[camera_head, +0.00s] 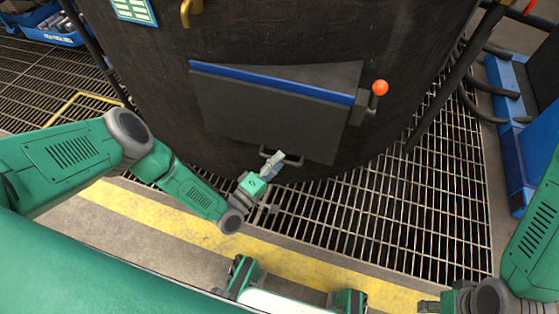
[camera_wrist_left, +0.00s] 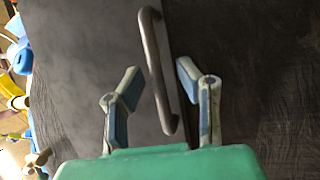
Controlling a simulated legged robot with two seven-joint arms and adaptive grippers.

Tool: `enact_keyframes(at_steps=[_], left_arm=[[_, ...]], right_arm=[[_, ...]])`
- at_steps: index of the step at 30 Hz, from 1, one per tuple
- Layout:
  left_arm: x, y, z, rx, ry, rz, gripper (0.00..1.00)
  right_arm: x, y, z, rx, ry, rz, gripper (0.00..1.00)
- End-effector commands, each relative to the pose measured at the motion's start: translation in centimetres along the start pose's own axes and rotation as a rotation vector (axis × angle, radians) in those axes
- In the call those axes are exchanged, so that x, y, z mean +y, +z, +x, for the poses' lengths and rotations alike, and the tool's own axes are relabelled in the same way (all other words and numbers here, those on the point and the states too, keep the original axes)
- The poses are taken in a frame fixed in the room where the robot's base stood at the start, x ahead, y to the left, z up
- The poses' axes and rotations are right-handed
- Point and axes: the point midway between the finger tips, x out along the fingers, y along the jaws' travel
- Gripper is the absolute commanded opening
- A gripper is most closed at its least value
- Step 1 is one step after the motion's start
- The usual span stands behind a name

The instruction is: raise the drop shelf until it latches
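The drop shelf (camera_head: 270,110) is a dark grey panel hanging down against the black round furnace wall, with a blue strip (camera_head: 270,82) along its top edge. A bar handle (camera_head: 292,162) sits at its lower edge. My left gripper (camera_head: 273,166) is at this handle. In the left wrist view the handle (camera_wrist_left: 155,65) stands between the open fingers of the left gripper (camera_wrist_left: 158,80), with gaps on both sides. My right arm shows at the lower right; its gripper (camera_head: 430,306) is mostly cut off by the frame edge.
A lever with an orange-red ball knob (camera_head: 380,88) is at the shelf's upper right. A brass handle (camera_head: 188,10) is above. Metal floor grating (camera_head: 420,210) lies around the furnace, with a yellow floor stripe (camera_head: 180,226) in front. Blue equipment (camera_head: 510,130) stands right.

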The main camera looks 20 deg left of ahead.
Motion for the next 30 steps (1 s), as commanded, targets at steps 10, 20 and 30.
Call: enact_keyframes(at_steps=[10,20,30], left_arm=[[0.0,0.0,0.6,0.000,-0.001,0.000,0.31],[0.0,0.0,0.5,0.000,-0.003,0.000,0.00],[1.2,0.7,-1.3,-0.002,-0.091,-0.036,0.00]], right_arm=[[0.0,0.0,0.1,0.000,0.000,0.000,0.40],[0.0,0.0,0.1,0.000,0.000,0.000,0.40],[0.0,-0.1,-2.5,0.000,0.000,0.000,0.40]])
